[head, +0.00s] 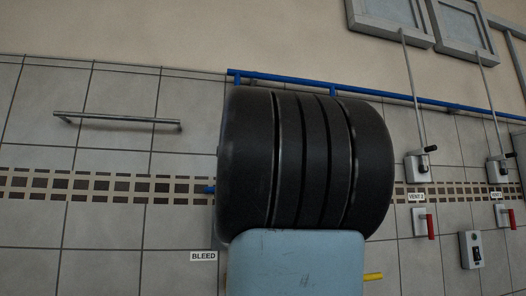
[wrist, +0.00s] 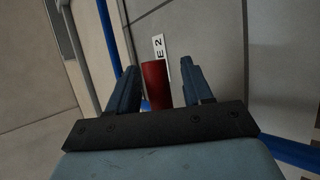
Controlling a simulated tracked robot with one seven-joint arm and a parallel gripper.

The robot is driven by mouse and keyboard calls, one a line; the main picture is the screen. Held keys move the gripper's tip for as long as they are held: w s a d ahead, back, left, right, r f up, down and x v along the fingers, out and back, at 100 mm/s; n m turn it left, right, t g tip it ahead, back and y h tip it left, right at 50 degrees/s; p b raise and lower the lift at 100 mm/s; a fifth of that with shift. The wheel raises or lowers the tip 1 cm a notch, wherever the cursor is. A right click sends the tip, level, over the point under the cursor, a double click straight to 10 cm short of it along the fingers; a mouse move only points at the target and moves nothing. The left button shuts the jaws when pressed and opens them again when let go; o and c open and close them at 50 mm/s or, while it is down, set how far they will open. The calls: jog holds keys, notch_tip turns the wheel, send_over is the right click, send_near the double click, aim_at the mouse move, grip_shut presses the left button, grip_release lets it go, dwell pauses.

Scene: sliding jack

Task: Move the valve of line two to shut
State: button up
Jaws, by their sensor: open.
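In the wrist view, a red handle (wrist: 156,85) stands between the two blue fingers of my gripper (wrist: 159,74). The fingers are apart, one on each side of it, and I see a gap to the right finger. A white label (wrist: 159,46) beside the handle's far end reads "E 2"; the rest of its text is hidden. The handle's mounting and the valve body are not visible. In the head view, my own arm covers the middle of the wall, and neither this valve nor my gripper shows.
In the head view, a blue pipe (head: 400,97) runs along the tiled wall. A grey rail (head: 117,119) is at left. At right are red handles by VENT 2 (head: 430,224) and another vent label (head: 514,217), levers above, and a switch box (head: 471,250). A yellow piece (head: 373,277) shows beside my arm.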

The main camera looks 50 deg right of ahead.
jog(key=v, duration=1.2)
jog(key=shift+f, duration=0.25)
jog(key=shift+a, duration=0.1)
jog(key=w+a+f+n+t+y, duration=0.2)
jog(key=w+a+f+y, duration=0.2)
jog(key=a+f+y, duration=0.65)
jog(key=w+a+f+n+t+y, duration=0.25)
jog(key=w+a+f+y, duration=0.25)
jog(key=a+f+y, duration=0.5)
jog(key=s+a+f+m+g+y, duration=0.1)
jog(key=s+a+f+m+g, duration=0.1)
jog(key=s+a+f+g, duration=0.3)
jog(key=s+a+f+m+g+y, duration=0.2)
jog(key=s+a+f+g, duration=0.3)
jog(key=s+f, duration=0.6)
notch_tip(320, 180, down, 7)
jog(key=shift+s+a+r+m, duration=0.15)
jog(key=shift+s+a+m, duration=0.05)
jog(key=shift+a+m, duration=0.35)
